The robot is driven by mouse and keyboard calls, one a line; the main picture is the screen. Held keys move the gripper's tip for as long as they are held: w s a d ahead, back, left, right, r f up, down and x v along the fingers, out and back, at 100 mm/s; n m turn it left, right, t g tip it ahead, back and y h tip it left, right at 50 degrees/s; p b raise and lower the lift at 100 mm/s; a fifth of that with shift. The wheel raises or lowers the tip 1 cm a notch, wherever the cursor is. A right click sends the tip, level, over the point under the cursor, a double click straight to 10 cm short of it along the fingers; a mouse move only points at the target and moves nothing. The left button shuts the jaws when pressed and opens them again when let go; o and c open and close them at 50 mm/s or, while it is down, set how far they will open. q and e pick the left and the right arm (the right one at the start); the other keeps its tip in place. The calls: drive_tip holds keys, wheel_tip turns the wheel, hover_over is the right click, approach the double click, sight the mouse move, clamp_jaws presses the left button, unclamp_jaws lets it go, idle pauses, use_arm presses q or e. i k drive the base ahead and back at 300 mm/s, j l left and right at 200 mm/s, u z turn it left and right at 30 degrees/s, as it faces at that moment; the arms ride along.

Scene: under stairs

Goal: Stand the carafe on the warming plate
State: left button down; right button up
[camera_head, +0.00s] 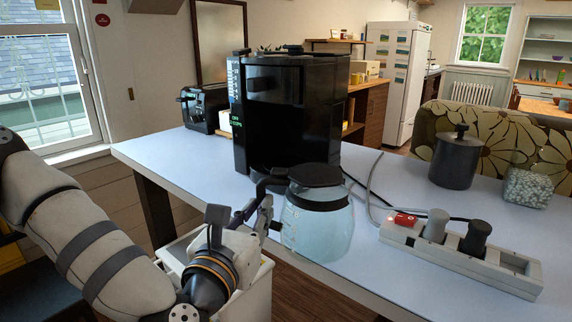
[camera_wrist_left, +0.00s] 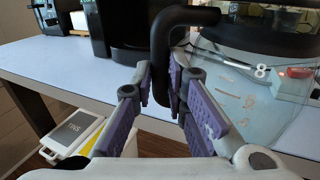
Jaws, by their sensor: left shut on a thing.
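The carafe (camera_head: 318,232) is a clear bluish glass jug with a black lid and black handle. My left gripper (camera_head: 264,208) is shut on its handle, seen between the purple pads in the left wrist view (camera_wrist_left: 165,75). The carafe is upright in front of the coffee maker, by the table's front edge; I cannot tell whether its base touches anything. The coffee maker (camera_head: 290,120) is a tall black box on the table, also partly seen in the left wrist view (camera_wrist_left: 125,25). My right gripper is not in view.
A power strip (camera_head: 460,257) with plugs and a red switch lies right of the carafe, with grey and black cables behind. A black canister (camera_head: 456,160) and a speckled block (camera_head: 528,187) stand further right.

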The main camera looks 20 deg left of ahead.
sight(280, 164)
drive_tip(key=k+j+z, duration=0.65)
drive_tip(key=k+z, duration=0.15)
drive_tip(key=k+j+z, duration=0.1)
drive_tip(key=k+z, duration=0.25)
drive_tip(key=k, duration=0.05)
